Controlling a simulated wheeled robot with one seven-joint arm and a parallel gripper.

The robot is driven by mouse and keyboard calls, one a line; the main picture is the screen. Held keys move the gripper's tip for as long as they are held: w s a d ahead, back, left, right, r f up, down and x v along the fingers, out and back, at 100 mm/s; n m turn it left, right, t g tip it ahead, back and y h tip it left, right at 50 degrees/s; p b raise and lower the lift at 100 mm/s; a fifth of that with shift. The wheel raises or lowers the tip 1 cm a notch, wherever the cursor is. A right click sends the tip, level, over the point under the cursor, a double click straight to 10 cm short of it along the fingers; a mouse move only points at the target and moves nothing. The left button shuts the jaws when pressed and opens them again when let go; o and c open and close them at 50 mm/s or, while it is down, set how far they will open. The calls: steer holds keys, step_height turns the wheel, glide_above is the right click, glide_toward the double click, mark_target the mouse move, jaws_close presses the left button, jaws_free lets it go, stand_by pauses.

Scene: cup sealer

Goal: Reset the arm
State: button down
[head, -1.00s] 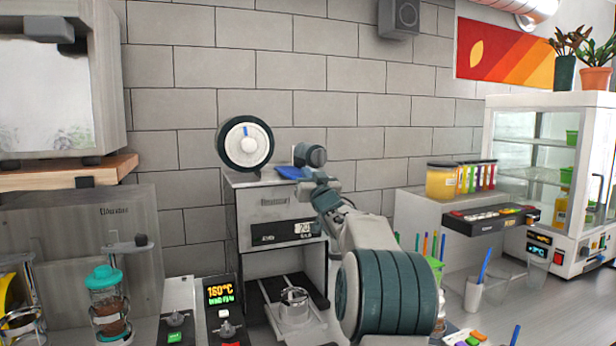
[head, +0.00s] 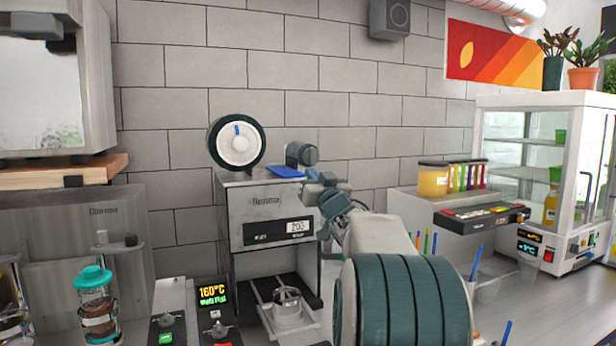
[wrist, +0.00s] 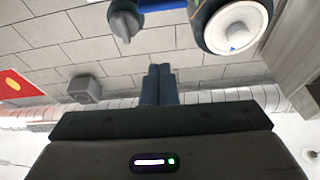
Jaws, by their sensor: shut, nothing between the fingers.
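My arm reaches up in front of the cup sealer (head: 262,208) in the head view, and its big ribbed joint fills the lower middle. The sealer is a grey box with a lit number panel, a round film roll (head: 236,144) on top and a slide-out tray with a metal cup ring (head: 288,306). My gripper (wrist: 160,72) shows in the wrist view with its two dark fingers together and nothing between them. Beyond the fingers are the roll and a dark knob (wrist: 126,20). In the head view the fingertips are hard to make out near the sealer's upper right.
A control box reading 160°C (head: 213,310) and a teal-lidded jar (head: 97,300) stand at the lower left. A glass display cabinet (head: 540,175), coloured jars (head: 434,180) and a pen cup are at the right. A wooden shelf (head: 60,172) juts in at the left.

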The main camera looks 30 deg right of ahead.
steer(key=shift+s+f, duration=0.1)
steer(key=shift+s, duration=0.15)
stand_by(0.4)
steer(key=s+a+f+g, duration=0.5)
steer(key=a+f, duration=0.3)
steer(key=s+a+f+g, duration=0.4)
steer(key=a+f, duration=0.5)
steer(key=s+a+f+n+g+y, duration=0.1)
steer(key=s+a+f+g, duration=0.2)
steer(key=s, duration=0.5)
steer(key=s+a+f+n+g+y, duration=0.1)
steer(key=s+a+f+g, duration=0.2)
steer(key=s+a+f, duration=0.3)
steer(key=s+a+f+n+g+y, duration=0.1)
steer(key=s+a+f+g+y, duration=0.1)
steer(key=s+f, duration=0.5)
steer(key=s+a+g, duration=0.1)
steer(key=s+a, duration=0.1)
steer(key=s, duration=0.1)
steer(key=shift+a+f, duration=0.15)
steer(key=shift+a, duration=0.1)
